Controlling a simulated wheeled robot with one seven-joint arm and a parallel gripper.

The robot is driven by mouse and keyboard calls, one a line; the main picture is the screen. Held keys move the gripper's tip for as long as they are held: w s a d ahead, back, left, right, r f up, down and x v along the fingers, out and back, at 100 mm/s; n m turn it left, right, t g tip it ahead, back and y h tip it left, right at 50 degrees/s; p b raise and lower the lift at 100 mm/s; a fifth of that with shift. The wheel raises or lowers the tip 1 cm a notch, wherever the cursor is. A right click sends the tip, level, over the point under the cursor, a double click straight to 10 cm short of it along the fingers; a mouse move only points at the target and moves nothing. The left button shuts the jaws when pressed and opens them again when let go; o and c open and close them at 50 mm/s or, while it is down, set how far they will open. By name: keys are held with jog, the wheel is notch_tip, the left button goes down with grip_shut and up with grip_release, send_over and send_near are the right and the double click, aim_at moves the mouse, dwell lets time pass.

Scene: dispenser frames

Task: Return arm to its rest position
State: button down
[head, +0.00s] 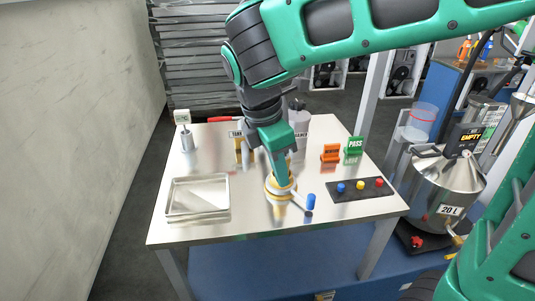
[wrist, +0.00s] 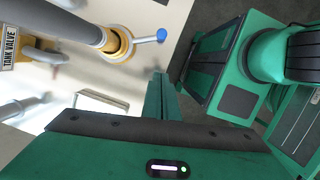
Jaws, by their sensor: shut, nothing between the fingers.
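My arm reaches over the metal table in the head view, and my gripper (head: 281,176) points down in front of a white and yellow valve (head: 281,190). In the wrist view my gripper (wrist: 159,78) has its green fingers together and empty. There the valve (wrist: 117,42) stands to the left of the fingertips, with a gap in the picture. Its lever ends in a blue knob (wrist: 161,35), and the knob also shows in the head view (head: 311,201). A "TANK VALVE" label (wrist: 8,48) shows at the wrist view's left edge. My arm partly hides the back of the table.
The table (head: 245,222) carries a shallow metal tray (head: 198,216) at left and a dark button panel (head: 361,203) at right. Orange (head: 330,153) and green PASS (head: 353,147) signs stand behind it. A metal 20 L tank (head: 447,184) stands right of the table.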

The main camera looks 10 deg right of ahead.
jog(key=s+d+f+m+g, duration=0.1)
jog(key=s+d+m, duration=0.1)
jog(key=d+m, duration=0.55)
jog(key=s+d+m, duration=0.2)
jog(key=d+m, duration=0.3)
jog(key=d, duration=0.6)
jog(key=s+d+f+m+y, duration=0.3)
jog(key=s+d+m, duration=0.6)
jog(key=s+m, duration=0.3)
jog(key=shift+s+d+f+m, duration=0.15)
jog(key=shift+d+f+m, duration=0.15)
jog(key=shift+f+m, duration=0.55)
